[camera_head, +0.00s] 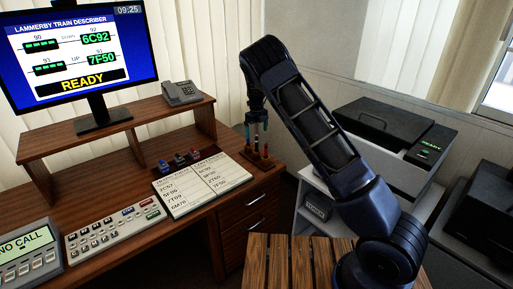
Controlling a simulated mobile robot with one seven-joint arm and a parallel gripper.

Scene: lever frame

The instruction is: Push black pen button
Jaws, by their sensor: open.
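A small group of upright pens (265,153) stands at the right end of the wooden desk, with red and orange parts showing low down. A teal piece shows at the group's left. The black pen and its button cannot be picked out at this size, and my gripper partly covers the group. My gripper (257,124) points down at the pens from directly above, at the end of my dark arm. Its jaws are open, close to the pen tops. I cannot tell whether it touches any of them.
Left of the pens lie an open logbook (205,183) and a row of small stamps (180,160). A raised shelf (110,130) holds a monitor (80,55) and a telephone (182,93). A keypad panel (115,222) lies at the front. A printer (390,145) stands right, behind my arm.

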